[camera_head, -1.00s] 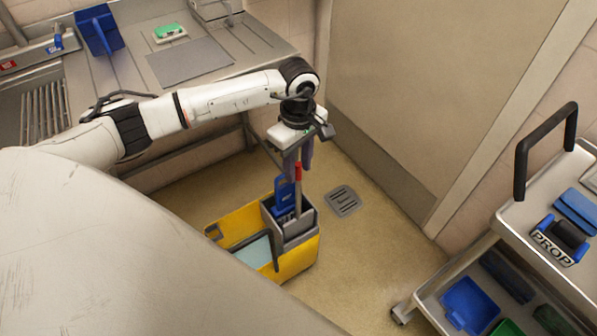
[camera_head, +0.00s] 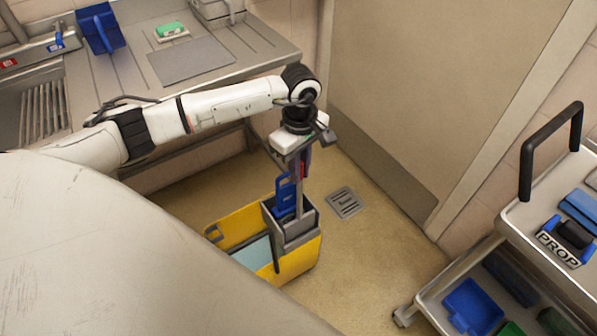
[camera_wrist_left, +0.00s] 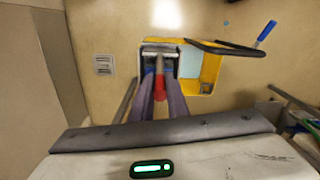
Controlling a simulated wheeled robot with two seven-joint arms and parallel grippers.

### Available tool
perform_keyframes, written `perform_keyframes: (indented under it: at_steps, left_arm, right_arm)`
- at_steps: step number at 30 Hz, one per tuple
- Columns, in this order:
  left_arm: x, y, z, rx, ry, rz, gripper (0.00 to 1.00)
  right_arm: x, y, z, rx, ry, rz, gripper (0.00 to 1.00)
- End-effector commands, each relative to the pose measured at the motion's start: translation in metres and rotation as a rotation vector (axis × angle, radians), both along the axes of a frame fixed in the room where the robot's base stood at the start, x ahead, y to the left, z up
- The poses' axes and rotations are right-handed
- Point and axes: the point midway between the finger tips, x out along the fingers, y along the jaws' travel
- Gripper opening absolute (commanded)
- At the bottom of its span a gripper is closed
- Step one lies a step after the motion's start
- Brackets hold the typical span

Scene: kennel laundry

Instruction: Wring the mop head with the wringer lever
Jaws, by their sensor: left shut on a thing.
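The yellow mop bucket (camera_head: 300,262) stands on the floor with pale blue water (camera_head: 253,256) in it. The grey wringer (camera_head: 297,232) sits at its far right end, with a blue piece (camera_head: 284,200) standing in it. The wringer lever rises from it and ends in a red grip (camera_head: 304,171). My left gripper (camera_head: 302,172) points down and is shut on that grip. In the left wrist view, the red grip (camera_wrist_left: 160,88) lies between the two fingers, with the wringer (camera_wrist_left: 150,50) beyond. I cannot make out the mop head. My right gripper is out of view.
A floor drain (camera_head: 344,202) lies right of the bucket. A cart (camera_head: 508,216) with blue and green items stands at the right. A steel counter (camera_head: 255,45) runs along the back left. Bare floor lies between the bucket and cart.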

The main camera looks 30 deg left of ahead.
Motion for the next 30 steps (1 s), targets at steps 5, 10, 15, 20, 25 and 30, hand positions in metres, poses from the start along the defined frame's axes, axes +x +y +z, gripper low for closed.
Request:
perform_keyframes:
  at_steps: [5, 10, 15, 20, 25, 30]
  left_arm:
    - [0.000, 0.000, 0.000, 0.000, 0.000, 0.000, 0.00]
    - [0.000, 0.000, 0.000, 0.000, 0.000, 0.000, 0.00]
    - [0.000, 0.000, 0.000, 0.000, 0.000, 0.000, 0.00]
    - [0.000, 0.000, 0.000, 0.000, 0.000, 0.000, 0.00]
    - [-0.007, -0.017, 0.001, 0.067, -0.024, -0.006, 0.00]
    - [-0.015, -0.036, -0.003, 0.149, -0.058, -0.006, 0.00]
  right_arm:
    - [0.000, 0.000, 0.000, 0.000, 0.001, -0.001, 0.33]
    - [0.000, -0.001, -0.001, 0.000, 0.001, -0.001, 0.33]
    - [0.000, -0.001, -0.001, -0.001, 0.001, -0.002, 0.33]
    - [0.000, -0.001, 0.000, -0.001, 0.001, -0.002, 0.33]
    - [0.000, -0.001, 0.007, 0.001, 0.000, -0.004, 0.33]
    - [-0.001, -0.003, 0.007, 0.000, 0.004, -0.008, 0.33]
